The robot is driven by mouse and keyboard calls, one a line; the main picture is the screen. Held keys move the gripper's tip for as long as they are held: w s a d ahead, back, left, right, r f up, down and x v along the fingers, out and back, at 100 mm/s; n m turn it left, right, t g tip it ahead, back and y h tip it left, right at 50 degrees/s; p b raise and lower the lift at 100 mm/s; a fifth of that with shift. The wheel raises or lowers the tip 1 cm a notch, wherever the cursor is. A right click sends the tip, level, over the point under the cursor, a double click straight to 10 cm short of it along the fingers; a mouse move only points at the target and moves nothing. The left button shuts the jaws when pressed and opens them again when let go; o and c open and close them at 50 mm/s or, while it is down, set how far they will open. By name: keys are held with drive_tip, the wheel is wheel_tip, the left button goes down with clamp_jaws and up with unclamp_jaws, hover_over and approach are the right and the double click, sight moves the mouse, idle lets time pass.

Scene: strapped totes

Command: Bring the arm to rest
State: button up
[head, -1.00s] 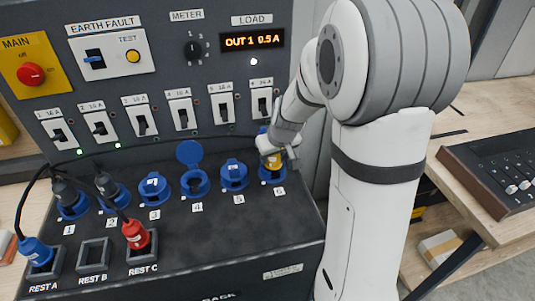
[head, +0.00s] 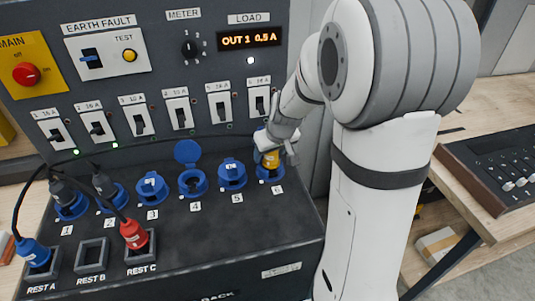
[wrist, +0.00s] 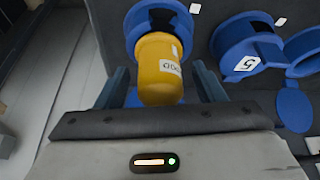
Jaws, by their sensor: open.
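My gripper (head: 274,150) is at the outlet marked 6 on the right end of the panel's row. In the wrist view my gripper (wrist: 164,86) is open, with one finger on each side of a yellow plug (wrist: 162,70) bearing a white label. Gaps show between the plug and the fingers. The plug stands at the blue socket 6 (wrist: 150,12); how deep it sits cannot be told. The yellow plug (head: 271,158) also shows in the head view, partly covered by my gripper.
Blue socket 5 (head: 232,174) is beside it, and socket 4 (head: 193,183) has its lid up. A red plug (head: 133,234) stands in REST C and a blue plug (head: 33,252) in REST A. REST B (head: 92,254) is empty. A mixer-like console (head: 490,180) is at right.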

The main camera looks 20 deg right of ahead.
drive_tip(key=v, duration=0.7)
drive_tip(key=s+a+r+m+g, duration=0.1)
drive_tip(key=s+a+r+m, duration=0.1)
drive_tip(key=s, duration=1.8)
drive_tip(key=shift+h, duration=0.4)
drive_tip(key=shift+s+a, duration=0.1)
drive_tip(key=shift+a, duration=0.05)
drive_tip(key=shift+c, duration=0.2)
